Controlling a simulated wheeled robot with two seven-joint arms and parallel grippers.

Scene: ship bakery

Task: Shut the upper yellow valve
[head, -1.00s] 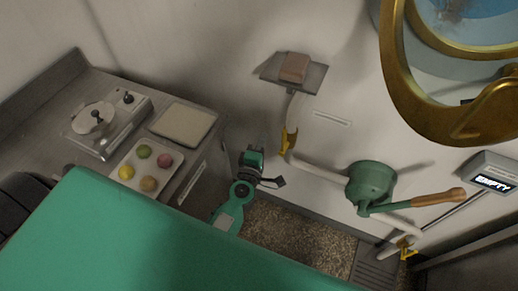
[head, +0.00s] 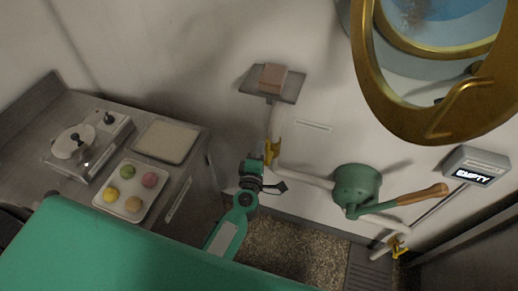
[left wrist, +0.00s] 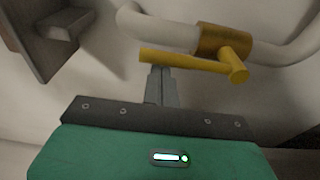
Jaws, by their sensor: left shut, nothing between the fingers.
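The upper yellow valve (head: 273,151) sits on the white pipe on the wall, below a small grey shelf. In the left wrist view its yellow handle (left wrist: 185,60) runs left from a stub beside a yellow-brown collar (left wrist: 222,40) on the pipe, roughly along the pipe. My left gripper (left wrist: 161,72) is shut and empty, its fingertips at the handle's lower edge; I cannot tell if they touch it. In the head view my left gripper (head: 259,160) is just left of the valve, its fingertips hard to make out. My right gripper is not in view.
A green hand pump (head: 357,186) with a wooden-ended lever joins the pipe to the right. A lower yellow valve (head: 398,247) is near the floor. The grey shelf (head: 285,84) holds a brown block. A counter (head: 95,160) with a tray of coloured balls stands left.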

